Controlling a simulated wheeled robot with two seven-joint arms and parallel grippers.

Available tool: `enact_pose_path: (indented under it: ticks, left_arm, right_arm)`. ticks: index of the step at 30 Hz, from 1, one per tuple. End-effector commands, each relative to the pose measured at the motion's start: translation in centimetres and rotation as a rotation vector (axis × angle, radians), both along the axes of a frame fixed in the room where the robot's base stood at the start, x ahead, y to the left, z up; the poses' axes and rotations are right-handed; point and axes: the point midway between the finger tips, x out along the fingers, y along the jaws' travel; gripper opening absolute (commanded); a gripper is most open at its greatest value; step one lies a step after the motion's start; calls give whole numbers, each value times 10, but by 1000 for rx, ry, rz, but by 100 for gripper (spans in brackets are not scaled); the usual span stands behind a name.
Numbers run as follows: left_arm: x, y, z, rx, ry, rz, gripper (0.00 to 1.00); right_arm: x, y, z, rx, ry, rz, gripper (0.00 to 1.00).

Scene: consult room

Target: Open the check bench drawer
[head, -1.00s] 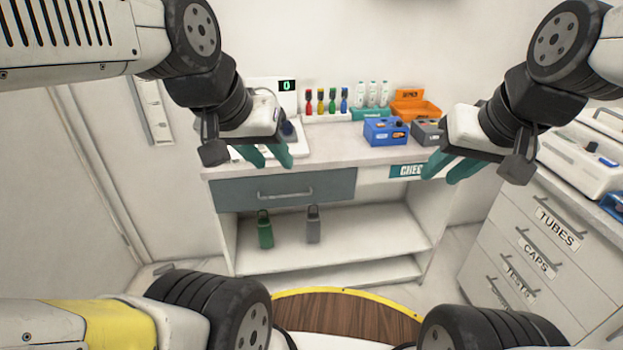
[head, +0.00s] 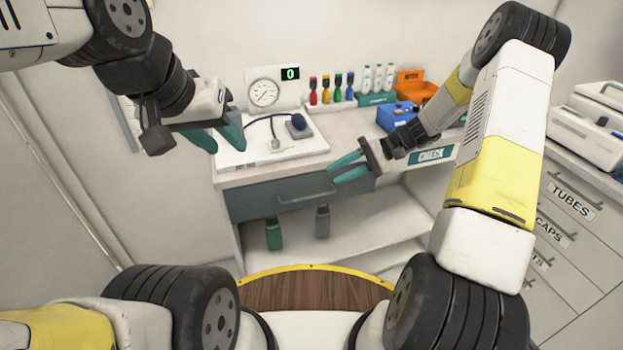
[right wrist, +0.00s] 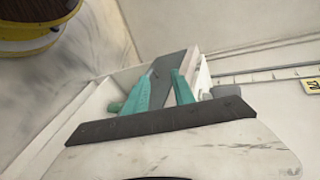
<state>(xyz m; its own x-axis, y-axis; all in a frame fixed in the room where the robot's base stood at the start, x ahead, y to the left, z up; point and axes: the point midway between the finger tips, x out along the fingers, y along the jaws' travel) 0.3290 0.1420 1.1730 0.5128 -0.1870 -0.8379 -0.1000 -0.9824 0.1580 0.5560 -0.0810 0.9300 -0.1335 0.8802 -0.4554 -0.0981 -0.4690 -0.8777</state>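The check bench drawer (head: 250,203) has a grey-blue front under the left part of the bench top and looks shut. Its bar handle (head: 305,198) runs across the front. My right gripper (head: 334,174) is open and empty, its teal fingertips close to the right end of the handle; I cannot tell whether they touch it. In the right wrist view, the two fingers (right wrist: 160,78) stand apart with a grey panel beyond and between them. My left gripper (head: 228,150) is open and empty, above the left part of the bench top.
On the bench top stand a gauge with a cuff on a white board (head: 262,153), coloured tubes (head: 338,90), a blue box (head: 395,116) and an orange bin (head: 415,85). Green (head: 274,234) and grey (head: 322,222) bottles stand on the shelf below. A labelled drawer cabinet (head: 570,215) is at right.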

Motion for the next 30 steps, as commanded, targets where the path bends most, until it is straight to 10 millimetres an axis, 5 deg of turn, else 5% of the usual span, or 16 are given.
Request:
enact_pose_path:
  ticks: [3,10,17,30]
  left_arm:
    - [0,0,0,0,0,0,36]
    - [0,0,0,0,0,0,36]
    - [0,0,0,0,0,0,36]
    - [0,0,0,0,0,0,36]
  right_arm:
    - [15,1,-50,154,34,-70,31]
    - [30,1,-108,342,38,-185,31]
    - [34,6,-124,397,34,-224,31]
    - [38,69,-130,395,36,-223,31]
